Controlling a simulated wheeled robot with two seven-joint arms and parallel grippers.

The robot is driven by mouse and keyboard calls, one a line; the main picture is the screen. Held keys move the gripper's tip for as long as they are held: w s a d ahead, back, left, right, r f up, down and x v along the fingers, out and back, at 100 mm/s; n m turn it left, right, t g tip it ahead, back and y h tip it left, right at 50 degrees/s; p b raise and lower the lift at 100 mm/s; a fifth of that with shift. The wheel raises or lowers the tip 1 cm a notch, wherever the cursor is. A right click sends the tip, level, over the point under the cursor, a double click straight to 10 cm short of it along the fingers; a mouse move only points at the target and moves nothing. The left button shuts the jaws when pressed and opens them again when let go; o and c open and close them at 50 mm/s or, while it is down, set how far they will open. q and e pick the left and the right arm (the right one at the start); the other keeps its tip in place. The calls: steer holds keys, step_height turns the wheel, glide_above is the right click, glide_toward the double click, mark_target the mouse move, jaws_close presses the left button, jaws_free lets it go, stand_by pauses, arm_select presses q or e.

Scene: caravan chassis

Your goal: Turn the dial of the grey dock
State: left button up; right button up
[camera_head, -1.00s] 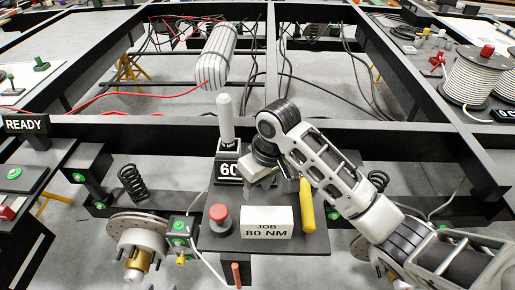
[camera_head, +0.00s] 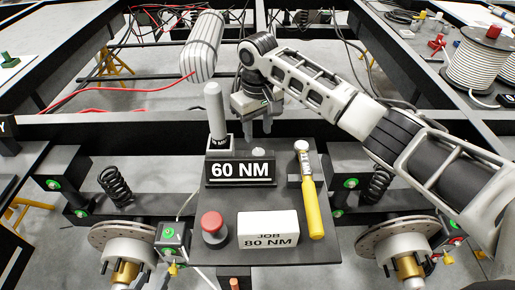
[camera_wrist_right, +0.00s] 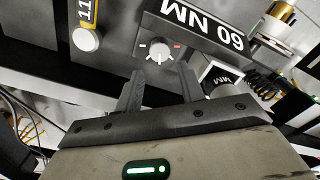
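The grey dock (camera_head: 240,172) is a dark box with a "60 NM" label on its front, on a dark plate. Its small pale dial (camera_head: 258,152) sits on top, and it also shows in the right wrist view (camera_wrist_right: 157,50) as a light knob with a pale pointer mark. My right gripper (camera_head: 258,130) is open and empty, fingers pointing down, just behind and above the dial. In the right wrist view its two fingers (camera_wrist_right: 160,88) are apart, with the dial ahead of the gap and not visibly touched. My left gripper is not in view.
A grey upright post (camera_head: 215,110) stands close left of the gripper. A yellow-handled tool (camera_head: 311,205) lies right of the dock. A red button (camera_head: 212,225) and a white "JOB 80 NM" block (camera_head: 268,229) are in front. A striped white roll (camera_head: 201,45) is behind.

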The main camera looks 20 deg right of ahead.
mark_target(258, 151)
step_height(258, 151, down, 7)
steer(key=shift+f+b, duration=0.1)
steer(key=shift+b, duration=0.25)
steer(key=c, duration=0.7)
